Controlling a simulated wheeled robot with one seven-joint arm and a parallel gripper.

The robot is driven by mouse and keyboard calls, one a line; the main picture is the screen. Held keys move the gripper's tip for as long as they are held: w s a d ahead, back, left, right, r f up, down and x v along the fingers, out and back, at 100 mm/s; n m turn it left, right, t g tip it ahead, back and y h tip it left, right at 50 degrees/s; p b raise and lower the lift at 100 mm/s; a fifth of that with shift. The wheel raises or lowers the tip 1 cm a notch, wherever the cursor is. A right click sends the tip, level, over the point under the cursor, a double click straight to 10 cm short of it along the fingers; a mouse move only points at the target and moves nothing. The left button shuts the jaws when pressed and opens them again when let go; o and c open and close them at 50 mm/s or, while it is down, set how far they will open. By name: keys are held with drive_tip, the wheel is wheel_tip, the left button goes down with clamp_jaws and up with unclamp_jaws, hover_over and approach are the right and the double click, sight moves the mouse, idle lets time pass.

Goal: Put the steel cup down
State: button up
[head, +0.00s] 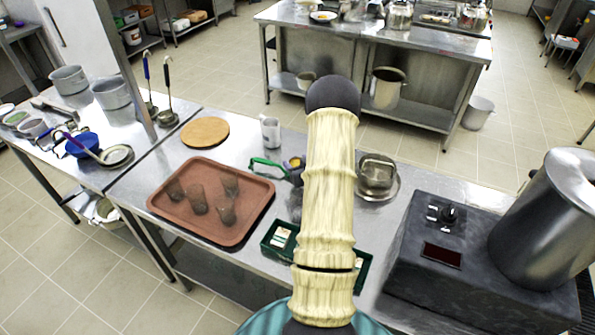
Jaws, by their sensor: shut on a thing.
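A small steel cup (270,132) is on the steel table (235,150), between a round wooden board and my raised arm. It looks upright, but I cannot tell whether it touches the table. My arm stands up through the middle of the head view in a pale ribbed cover, ending in a dark rounded joint at the top. My gripper cannot be made out. What it holds, and the table right behind my arm, are hidden.
A brown tray (165,205) with several dark tumblers lies left of my arm. A green-handled tool (265,164) and green boxes (280,238) lie close to it. A square steel container (377,172) and a dark cooker (440,255) with a large pot (545,215) stand right.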

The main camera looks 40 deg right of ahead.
drive_tip(key=shift+f+p, duration=0.3)
drive_tip(key=shift+f, duration=1.5)
drive_tip(key=shift+f, duration=0.15)
drive_tip(key=o, duration=1.1)
